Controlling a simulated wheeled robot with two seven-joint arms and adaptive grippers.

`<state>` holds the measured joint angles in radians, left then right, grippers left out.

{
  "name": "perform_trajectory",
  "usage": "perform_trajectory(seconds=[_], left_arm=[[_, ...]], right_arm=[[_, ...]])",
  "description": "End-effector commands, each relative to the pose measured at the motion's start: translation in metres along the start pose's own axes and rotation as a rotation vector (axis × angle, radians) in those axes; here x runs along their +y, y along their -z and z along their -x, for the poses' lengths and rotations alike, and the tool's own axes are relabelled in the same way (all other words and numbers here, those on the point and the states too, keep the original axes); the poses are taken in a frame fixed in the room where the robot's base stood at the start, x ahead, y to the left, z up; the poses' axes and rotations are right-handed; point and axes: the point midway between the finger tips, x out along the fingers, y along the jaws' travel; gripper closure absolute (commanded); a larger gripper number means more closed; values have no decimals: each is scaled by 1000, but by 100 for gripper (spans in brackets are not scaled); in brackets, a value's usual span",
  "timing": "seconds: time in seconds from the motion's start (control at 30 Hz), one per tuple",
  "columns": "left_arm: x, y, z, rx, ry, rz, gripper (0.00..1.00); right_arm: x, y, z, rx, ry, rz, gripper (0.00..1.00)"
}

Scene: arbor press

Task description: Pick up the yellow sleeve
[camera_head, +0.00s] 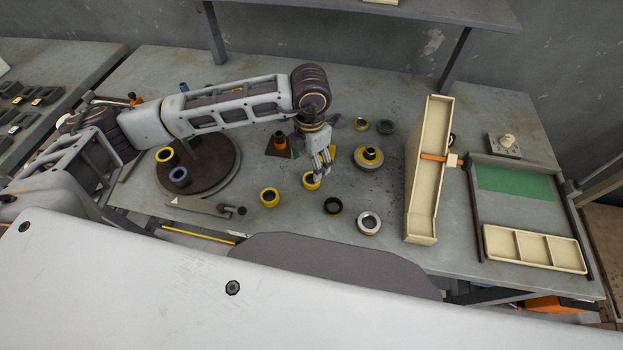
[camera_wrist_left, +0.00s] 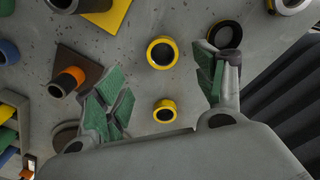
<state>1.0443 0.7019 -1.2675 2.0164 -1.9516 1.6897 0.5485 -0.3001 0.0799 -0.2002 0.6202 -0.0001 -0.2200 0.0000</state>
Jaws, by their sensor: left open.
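Several yellow sleeves with dark bores are in view. One yellow sleeve (camera_head: 311,181) stands on the table right beside my left gripper's fingertips. It shows in the left wrist view (camera_wrist_left: 162,52), ahead of the space between the fingers. Another yellow sleeve (camera_head: 269,197) stands to its left and also shows in the left wrist view (camera_wrist_left: 164,110). My right gripper is not in view.
A black ring (camera_head: 333,205) and a silver ring (camera_head: 368,222) lie close to the right. A yellow flanged part (camera_head: 368,157) stands behind. A tall cream tray (camera_head: 427,170) bounds the right side.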

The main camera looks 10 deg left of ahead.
Motion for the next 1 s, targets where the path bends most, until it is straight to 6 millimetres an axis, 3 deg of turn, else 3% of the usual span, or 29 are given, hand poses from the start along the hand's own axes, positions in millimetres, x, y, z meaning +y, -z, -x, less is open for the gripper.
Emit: perform_trajectory(seconds=[0.2, 0.73, 1.0], left_arm=[[0, 0, -22, 2, 1, 0, 30], [-1, 0, -29, 1, 1, 0, 30], [-4, 0, -52, 4, 1, 0, 30]], right_arm=[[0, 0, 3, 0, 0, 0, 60], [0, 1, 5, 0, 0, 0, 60], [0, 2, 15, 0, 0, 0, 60]])
